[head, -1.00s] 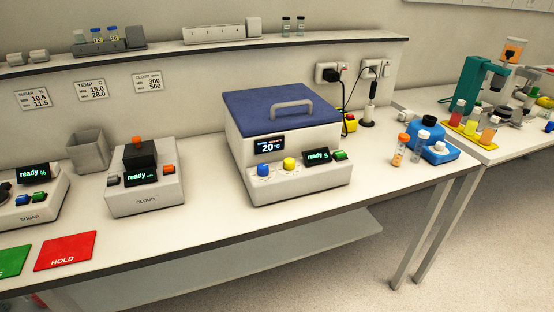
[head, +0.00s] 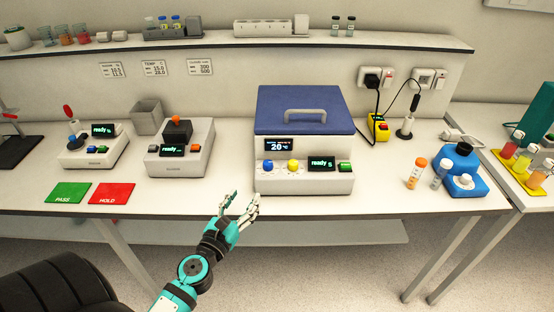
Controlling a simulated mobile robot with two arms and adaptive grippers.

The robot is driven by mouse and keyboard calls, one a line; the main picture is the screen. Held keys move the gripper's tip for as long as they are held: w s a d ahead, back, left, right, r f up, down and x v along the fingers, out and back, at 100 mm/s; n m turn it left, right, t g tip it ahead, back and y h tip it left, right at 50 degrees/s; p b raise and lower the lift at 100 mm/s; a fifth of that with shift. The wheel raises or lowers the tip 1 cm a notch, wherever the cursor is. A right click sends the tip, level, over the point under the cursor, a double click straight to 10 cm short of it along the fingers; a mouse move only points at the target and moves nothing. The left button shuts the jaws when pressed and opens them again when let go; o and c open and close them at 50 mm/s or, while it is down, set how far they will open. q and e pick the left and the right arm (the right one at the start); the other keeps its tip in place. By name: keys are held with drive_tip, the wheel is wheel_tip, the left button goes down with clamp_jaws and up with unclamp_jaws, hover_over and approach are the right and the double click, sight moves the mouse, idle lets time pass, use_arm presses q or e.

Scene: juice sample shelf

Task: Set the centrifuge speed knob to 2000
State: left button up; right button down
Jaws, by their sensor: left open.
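The centrifuge (head: 305,140) stands on the bench, a white box with a closed blue lid and a grey handle. Its front panel carries a blue knob (head: 267,167), a yellow knob (head: 293,166), a small display (head: 320,164) reading "ready s" and a green button (head: 345,167). A screen (head: 288,145) above the knobs shows 20 °C. I cannot read which knob is for speed or its setting. My left gripper (head: 243,203) is open and empty at the bench's front edge, below and left of the blue knob, apart from it. My right gripper is not in view.
The cloud meter (head: 182,158) stands left of the centrifuge, with the green PASS mat (head: 68,194) and red HOLD mat (head: 111,195) farther left. A shelf (head: 220,41) runs behind.

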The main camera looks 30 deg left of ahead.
use_arm(q)
drive_tip(key=p, duration=0.1)
approach(266, 165)
drive_tip(key=w, duration=0.3)
drive_tip(key=w+a, duration=0.1)
drive_tip(key=w, duration=0.6)
drive_tip(key=shift+a, duration=0.35)
drive_tip(key=shift+w, duration=0.6)
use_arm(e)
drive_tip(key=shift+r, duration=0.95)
use_arm(q)
drive_tip(key=c, duration=0.6)
clamp_jaws()
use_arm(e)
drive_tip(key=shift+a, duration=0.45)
